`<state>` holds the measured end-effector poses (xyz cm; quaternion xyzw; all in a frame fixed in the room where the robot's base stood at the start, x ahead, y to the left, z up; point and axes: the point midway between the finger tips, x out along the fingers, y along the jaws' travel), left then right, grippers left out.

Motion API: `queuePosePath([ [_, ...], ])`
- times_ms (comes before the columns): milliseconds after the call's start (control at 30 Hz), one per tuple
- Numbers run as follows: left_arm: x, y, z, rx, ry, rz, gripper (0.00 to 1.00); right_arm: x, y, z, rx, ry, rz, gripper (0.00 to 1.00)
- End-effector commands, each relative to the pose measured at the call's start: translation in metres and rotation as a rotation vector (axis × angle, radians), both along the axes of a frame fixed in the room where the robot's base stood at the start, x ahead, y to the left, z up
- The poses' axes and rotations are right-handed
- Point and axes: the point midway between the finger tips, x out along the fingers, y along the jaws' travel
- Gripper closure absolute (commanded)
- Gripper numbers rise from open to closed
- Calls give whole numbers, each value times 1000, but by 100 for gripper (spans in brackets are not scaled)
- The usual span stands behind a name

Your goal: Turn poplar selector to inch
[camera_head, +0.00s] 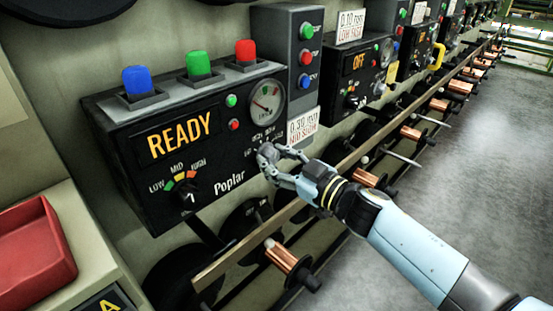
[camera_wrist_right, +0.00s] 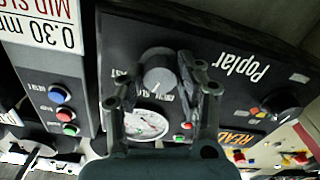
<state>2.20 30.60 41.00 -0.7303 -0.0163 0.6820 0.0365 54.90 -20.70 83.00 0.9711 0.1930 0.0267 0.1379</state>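The Poplar panel (camera_head: 232,184) is a black box with a lit READY display (camera_head: 180,136). Its grey selector knob (camera_wrist_right: 158,72) sits between the two fingers of my right gripper in the right wrist view, with gaps visible at the sides. My right gripper (camera_head: 270,158) is open around the knob at the panel's lower right corner in the head view, where it largely hides the knob. Small labels around the knob are partly covered, and its pointed-to setting cannot be read. My left gripper is not in view.
A LOW/MID/HIGH knob (camera_head: 187,195), a round gauge (camera_head: 266,101) and blue, green and red top buttons (camera_head: 199,63) are on the same panel. A grey button box (camera_head: 293,62) stands right of it. A wooden rail with copper spools (camera_head: 281,255) runs below.

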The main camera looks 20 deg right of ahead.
Motion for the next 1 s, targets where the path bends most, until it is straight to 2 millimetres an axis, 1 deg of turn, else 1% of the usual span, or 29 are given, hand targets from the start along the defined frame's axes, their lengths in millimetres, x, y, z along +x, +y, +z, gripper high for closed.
queuePosePath([
  [33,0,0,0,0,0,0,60,0,0,0,0,0,0,80],
  [100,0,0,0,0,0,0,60,0,0,0,0,0,0,90],
  [167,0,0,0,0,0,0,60,0,0,0,0,0,0,96],
  [467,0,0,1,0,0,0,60,0,0,0,-42,-17,0,96],
  [667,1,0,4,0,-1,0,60,0,0,0,-148,-62,0,96],
  [1000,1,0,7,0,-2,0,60,0,0,0,-380,-158,1,96],
])
